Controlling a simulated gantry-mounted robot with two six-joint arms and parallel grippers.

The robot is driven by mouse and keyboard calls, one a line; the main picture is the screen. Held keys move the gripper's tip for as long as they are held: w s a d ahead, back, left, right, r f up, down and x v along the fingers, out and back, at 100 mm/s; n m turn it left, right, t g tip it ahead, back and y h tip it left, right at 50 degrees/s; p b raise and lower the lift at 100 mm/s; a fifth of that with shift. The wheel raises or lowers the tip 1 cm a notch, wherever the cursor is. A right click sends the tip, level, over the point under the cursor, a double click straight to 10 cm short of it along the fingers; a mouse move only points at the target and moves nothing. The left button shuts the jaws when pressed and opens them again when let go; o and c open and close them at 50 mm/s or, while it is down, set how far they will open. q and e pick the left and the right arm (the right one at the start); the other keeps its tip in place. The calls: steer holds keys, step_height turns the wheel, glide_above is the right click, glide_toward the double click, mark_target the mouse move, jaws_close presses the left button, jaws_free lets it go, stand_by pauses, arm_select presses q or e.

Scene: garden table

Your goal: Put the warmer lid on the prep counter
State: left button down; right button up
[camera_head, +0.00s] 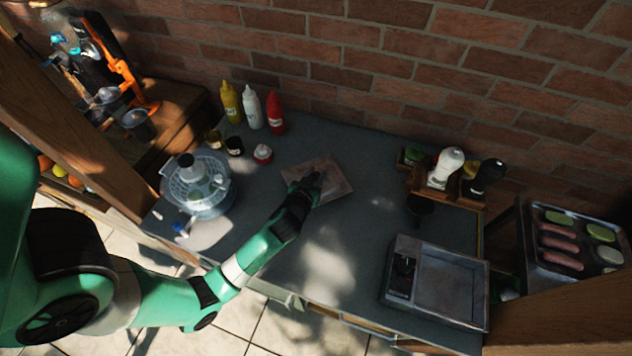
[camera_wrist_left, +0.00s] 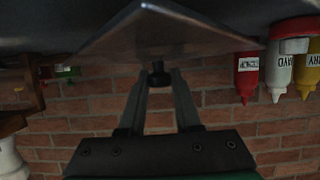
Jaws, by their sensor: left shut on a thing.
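The warmer lid (camera_head: 335,182) is a thin, square, greyish plate over the middle back of the dark grey prep counter (camera_head: 375,235). Its small black knob (camera_wrist_left: 160,74) sits between the fingers of my left gripper (camera_head: 308,184) in the left wrist view. My left gripper is shut on this knob. The lid (camera_wrist_left: 165,32) looks close to the counter surface and nearly flat, but I cannot tell whether it touches. The steel warmer (camera_head: 455,283) stands uncovered at the counter's front right. My right gripper is in neither view.
Mustard (camera_head: 231,103), mayo (camera_head: 250,108) and ketchup (camera_head: 275,112) bottles stand at the back left. A clear-domed container (camera_head: 197,185) is at the left. A wooden rack with shakers (camera_head: 445,167) is at the back right. Counter between lid and warmer is mostly clear.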

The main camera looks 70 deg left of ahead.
mark_target(315, 181)
arm_select(q)
steer(key=shift+a+f+b, duration=0.1)
steer(key=shift+f+b, duration=0.5)
steer(key=shift+f, duration=1.1)
steer(key=c, duration=1.1)
jaws_free()
steer(key=shift+f, duration=0.15)
steer(key=o, duration=0.5)
steer(key=shift+r, duration=0.3)
steer(key=p+v, duration=0.1)
steer(key=v, duration=1.1)
